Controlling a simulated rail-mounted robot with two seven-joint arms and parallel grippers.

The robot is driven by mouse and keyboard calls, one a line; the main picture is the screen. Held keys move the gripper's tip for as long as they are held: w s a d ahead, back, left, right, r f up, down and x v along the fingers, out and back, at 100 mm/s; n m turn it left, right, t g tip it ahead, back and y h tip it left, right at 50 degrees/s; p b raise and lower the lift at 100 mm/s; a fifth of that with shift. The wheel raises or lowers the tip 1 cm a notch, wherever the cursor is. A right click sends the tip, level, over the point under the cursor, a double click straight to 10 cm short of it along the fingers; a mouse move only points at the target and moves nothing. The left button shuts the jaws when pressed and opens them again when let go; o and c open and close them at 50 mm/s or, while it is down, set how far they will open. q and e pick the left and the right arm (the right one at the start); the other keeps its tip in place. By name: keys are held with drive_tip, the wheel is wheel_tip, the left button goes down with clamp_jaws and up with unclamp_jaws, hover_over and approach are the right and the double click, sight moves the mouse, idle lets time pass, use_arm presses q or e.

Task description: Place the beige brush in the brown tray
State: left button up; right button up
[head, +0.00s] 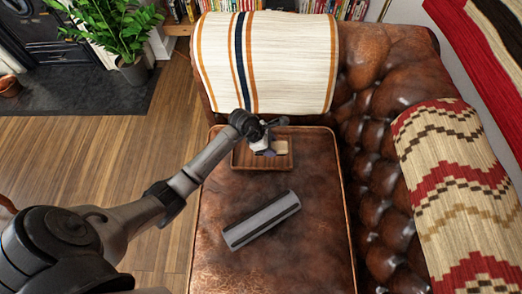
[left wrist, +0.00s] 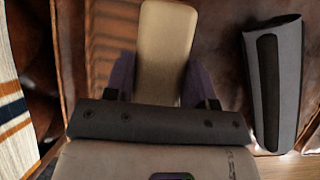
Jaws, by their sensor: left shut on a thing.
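The brown tray (head: 289,160) lies on the leather seat near the backrest, and its slatted wood shows in the left wrist view (left wrist: 103,40). My left gripper (head: 264,146) is over the tray. In the left wrist view the gripper (left wrist: 160,82) is shut on the beige brush (left wrist: 165,40), which stands out between its dark fingers. In the head view the brush is small and mostly hidden by the gripper. I cannot tell whether the brush touches the tray floor. My right gripper is not in view.
A grey and black oblong object (head: 262,218) lies on the seat in front of the tray; it also shows in the left wrist view (left wrist: 272,85). A striped cloth (head: 290,65) covers the backrest, and a patterned blanket (head: 455,185) lies at right. The seat front is clear.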

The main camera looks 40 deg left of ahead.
use_arm(q)
drive_tip(key=a+f, duration=0.1)
drive_tip(key=a+b, duration=0.1)
drive_tip(key=a, duration=0.1)
drive_tip(key=a+f, duration=0.1)
drive_tip(key=shift+w+a+f+b, duration=0.1)
drive_tip(key=shift+a+f+b, duration=0.1)
drive_tip(key=shift+f+b, duration=0.15)
wheel_tip(320, 180, down, 3)
drive_tip(key=shift+f+b, duration=0.15)
drive_tip(key=shift+b, duration=1)
drive_tip(key=shift+f, duration=0.4)
drive_tip(key=shift+f, duration=0.1)
drive_tip(key=o, duration=1.3)
